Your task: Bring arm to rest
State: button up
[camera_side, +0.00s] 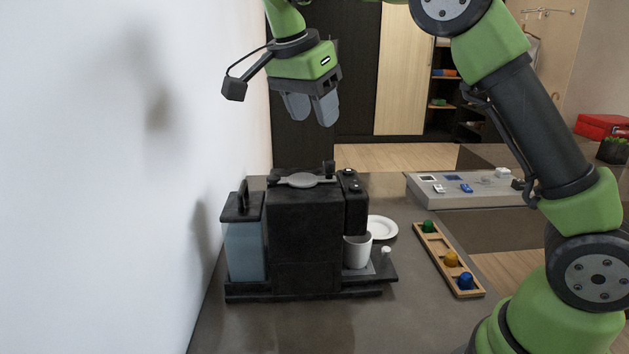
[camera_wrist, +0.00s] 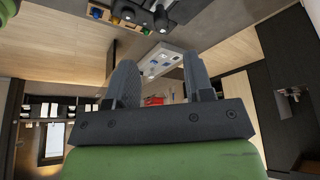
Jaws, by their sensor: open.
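My gripper (camera_side: 312,108) hangs in the air above the black coffee machine (camera_side: 304,238), with its two grey fingers pointing down. The fingers are apart and nothing is between them. In the wrist view my gripper (camera_wrist: 160,82) also shows two separate fingers with empty space between. A clear gap lies between the fingertips and the machine's top. My arm arches from the right side of the side view over to the gripper.
A white cup (camera_side: 357,251) stands on the machine's drip tray, near a white plate (camera_side: 383,228). A wooden holder (camera_side: 437,250) carries green, yellow and blue capsules. A grey panel (camera_side: 455,198) lies at the back right. A white wall (camera_side: 100,200) is at left.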

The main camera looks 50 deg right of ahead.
jog(key=s+a+n+t+y, duration=0.2)
jog(key=s+n+t+y, duration=0.1)
jog(key=s+n, duration=0.4)
jog(key=s+a+f+n+t+y, duration=0.1)
jog(key=s+a+n+t+y, duration=0.2)
jog(key=s+n, duration=0.4)
jog(key=s+t, duration=0.1)
jog(key=s, duration=0.6)
jog(key=shift+s+f, duration=0.25)
